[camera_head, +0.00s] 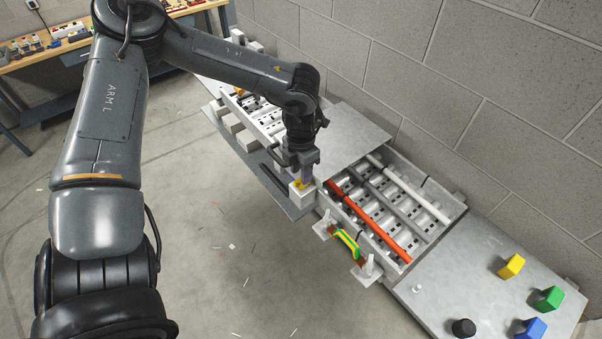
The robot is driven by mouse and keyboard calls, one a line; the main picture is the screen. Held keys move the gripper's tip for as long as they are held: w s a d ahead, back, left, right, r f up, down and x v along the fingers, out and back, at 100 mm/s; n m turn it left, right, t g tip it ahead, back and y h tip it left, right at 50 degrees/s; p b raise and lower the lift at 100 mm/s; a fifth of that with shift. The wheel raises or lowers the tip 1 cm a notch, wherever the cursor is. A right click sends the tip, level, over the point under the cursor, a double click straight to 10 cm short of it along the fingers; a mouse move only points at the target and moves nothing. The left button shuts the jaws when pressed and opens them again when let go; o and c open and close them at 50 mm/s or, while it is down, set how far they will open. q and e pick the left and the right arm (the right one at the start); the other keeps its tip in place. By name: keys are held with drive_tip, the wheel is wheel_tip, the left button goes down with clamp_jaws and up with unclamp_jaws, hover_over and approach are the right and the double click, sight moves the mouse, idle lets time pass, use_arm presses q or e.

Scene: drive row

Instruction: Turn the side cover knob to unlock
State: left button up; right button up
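My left arm comes in from the left and reaches over the drive row. The way the knob is turned is not clear. My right gripper is out of view.
An open bay holds a red bar (370,222), a grey bar (388,203) and a white bar (411,189). A green-yellow strap (346,243) sits in front. Yellow (511,266), green (547,299) and blue (530,329) blocks and a black knob (463,328) stand at right. A block wall runs behind.

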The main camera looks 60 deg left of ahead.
use_arm(q)
drive_tip(key=shift+f, duration=1.15)
drive_tip(key=shift+c, duration=0.4)
clamp_jaws()
